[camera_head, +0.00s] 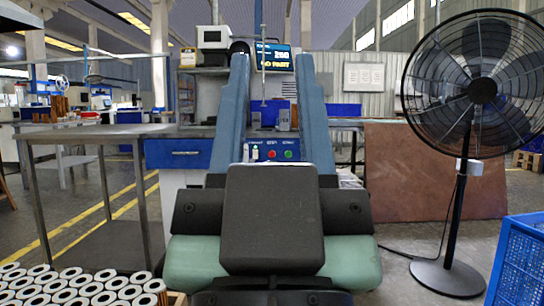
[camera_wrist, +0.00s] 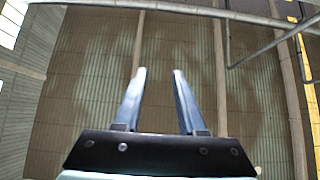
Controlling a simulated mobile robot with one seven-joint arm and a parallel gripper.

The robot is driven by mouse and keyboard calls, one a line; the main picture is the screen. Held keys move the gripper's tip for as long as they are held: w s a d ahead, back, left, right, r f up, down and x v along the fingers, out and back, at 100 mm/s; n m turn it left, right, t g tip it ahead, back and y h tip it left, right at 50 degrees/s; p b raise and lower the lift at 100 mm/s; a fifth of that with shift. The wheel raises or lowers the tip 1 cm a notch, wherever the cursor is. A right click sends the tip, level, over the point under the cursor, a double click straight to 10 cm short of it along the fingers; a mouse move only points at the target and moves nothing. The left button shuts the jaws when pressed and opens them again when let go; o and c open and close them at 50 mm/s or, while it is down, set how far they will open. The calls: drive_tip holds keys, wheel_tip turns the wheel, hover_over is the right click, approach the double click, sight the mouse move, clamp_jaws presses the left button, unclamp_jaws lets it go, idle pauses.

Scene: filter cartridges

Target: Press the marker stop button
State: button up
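The marker station stands at the back centre in the head view, framed between my fingers. In the wrist view my gripper (camera_wrist: 158,72) is also open and empty, facing the ceiling. It is well in front of the panel, touching nothing.
A screen (camera_head: 273,56) reading "NO PART" is above the panel. A metal table (camera_head: 100,132) stands left, with several cartridges (camera_head: 75,288) below front left. A black fan (camera_head: 480,90) and blue crate (camera_head: 520,262) stand right. A brown board (camera_head: 430,175) leans behind the fan.

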clamp_jaws()
idle(1.4)
